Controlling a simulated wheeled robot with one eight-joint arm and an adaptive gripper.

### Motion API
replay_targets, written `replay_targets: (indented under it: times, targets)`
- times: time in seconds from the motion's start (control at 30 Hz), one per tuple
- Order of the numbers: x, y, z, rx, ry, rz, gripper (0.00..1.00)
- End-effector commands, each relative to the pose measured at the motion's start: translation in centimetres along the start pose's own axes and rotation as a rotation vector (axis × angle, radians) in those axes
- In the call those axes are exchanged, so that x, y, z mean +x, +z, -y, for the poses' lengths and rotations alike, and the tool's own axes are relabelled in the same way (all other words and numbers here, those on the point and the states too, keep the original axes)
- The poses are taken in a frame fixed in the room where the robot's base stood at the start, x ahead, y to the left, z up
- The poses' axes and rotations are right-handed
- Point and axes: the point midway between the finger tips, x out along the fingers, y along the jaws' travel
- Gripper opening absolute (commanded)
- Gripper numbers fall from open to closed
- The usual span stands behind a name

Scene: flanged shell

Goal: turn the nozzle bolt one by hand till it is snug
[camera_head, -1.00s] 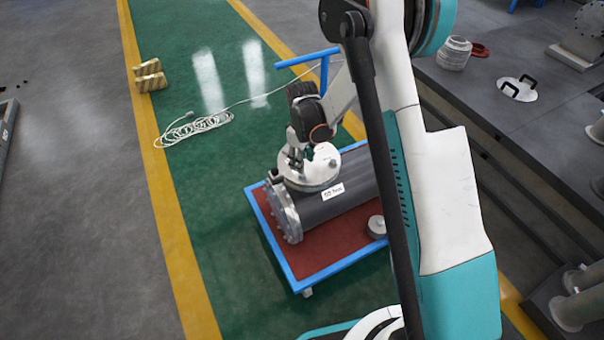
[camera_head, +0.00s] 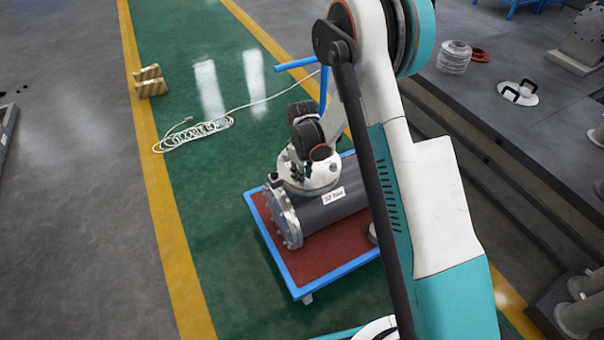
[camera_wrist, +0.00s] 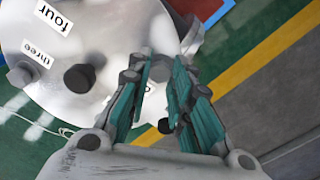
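The round pale nozzle cover (camera_head: 318,178) sits on top of the grey flanged shell (camera_head: 345,205). In the wrist view the cover (camera_wrist: 110,25) carries labels reading "four" and "three", with dark bolts (camera_wrist: 80,77) beside them. I see no label reading "one", so I cannot tell which bolt is bolt one. My gripper (camera_head: 298,176) is low over the cover's left part. In the wrist view its teal-padded fingers (camera_wrist: 160,62) are apart, with a clear gap between the tips. A small dark piece (camera_wrist: 164,126) shows between the fingers; I cannot tell what it is.
The shell lies on a blue-framed cart (camera_head: 325,284) with a red deck. A white coiled cable (camera_head: 195,132) and yellowish blocks (camera_head: 150,82) lie on the floor at left. A dark platform (camera_head: 480,130) with parts stands at right. Green floor is open left of the cart.

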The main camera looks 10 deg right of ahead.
Motion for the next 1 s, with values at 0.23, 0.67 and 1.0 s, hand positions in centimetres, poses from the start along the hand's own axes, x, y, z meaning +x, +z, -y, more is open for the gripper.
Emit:
replay_targets:
  times: [0.23,0.67,1.0]
  targets:
    - [0.00,0.00,-0.01,0.012,0.000,0.000,0.00]
    - [-0.01,-0.01,0.01,0.243,0.000,0.000,0.00]
    - [-0.04,-0.03,0.02,0.565,0.000,0.000,0.00]
